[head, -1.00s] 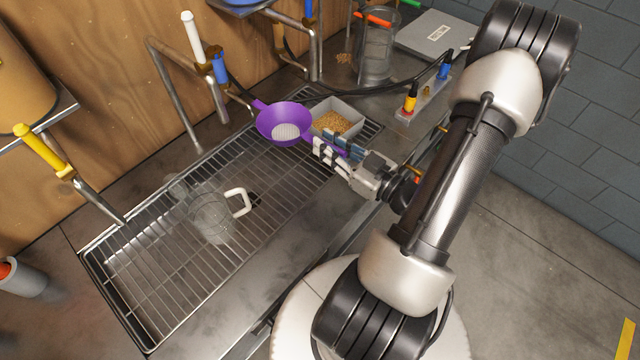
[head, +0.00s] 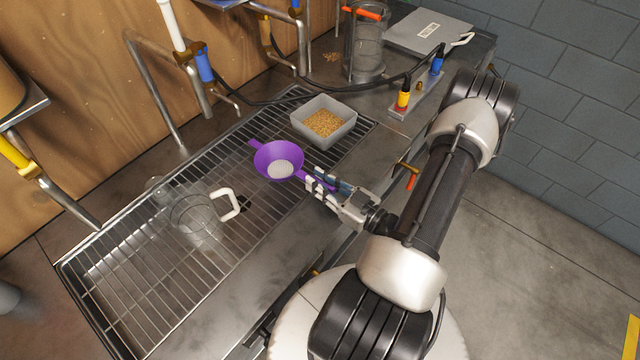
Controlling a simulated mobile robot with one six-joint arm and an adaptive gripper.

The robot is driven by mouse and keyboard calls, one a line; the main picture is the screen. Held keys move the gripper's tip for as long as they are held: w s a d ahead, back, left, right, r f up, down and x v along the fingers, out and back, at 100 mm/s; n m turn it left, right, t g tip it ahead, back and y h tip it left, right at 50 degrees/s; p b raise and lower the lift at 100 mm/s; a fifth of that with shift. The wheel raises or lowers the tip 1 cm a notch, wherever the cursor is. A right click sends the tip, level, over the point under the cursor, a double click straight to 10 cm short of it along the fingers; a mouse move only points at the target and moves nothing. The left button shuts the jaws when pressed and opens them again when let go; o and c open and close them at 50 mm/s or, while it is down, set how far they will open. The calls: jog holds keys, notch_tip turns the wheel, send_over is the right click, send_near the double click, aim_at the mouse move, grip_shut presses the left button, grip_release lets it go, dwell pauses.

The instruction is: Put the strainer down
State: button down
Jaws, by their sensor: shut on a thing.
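The purple strainer (head: 262,161) has a pale mesh bottom and a small tab on its far rim. It is over the metal grate, left of and in front of the grain box. My gripper (head: 318,186) is shut on the strainer's handle at the right of the bowl. The bowl looks roughly level and empty. I cannot tell whether it touches the grate (head: 150,262) or hangs just above it.
A grey box of grain (head: 326,122) sits at the grate's far end. A clear jug (head: 200,222) with a white handle stands on the grate to the left. A glass cylinder (head: 366,50), a scale (head: 428,33) and a valve block (head: 415,100) are behind. Bare grate lies around the jug.

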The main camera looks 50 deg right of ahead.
jog(key=shift+f, duration=0.1)
jog(key=c, duration=1.5)
grip_release()
jog(key=shift+s+r, duration=0.2)
jog(key=shift+s+d+p, duration=0.15)
jog(key=shift+s+p, duration=0.2)
jog(key=shift+s, duration=1.6)
jog(key=shift+s+d+p, duration=0.15)
jog(key=shift+s+p, duration=0.2)
jog(key=shift+s, duration=1.55)
jog(key=shift+s+d+p, duration=0.15)
jog(key=shift+s+p, duration=0.2)
jog(key=shift+s, duration=1.6)
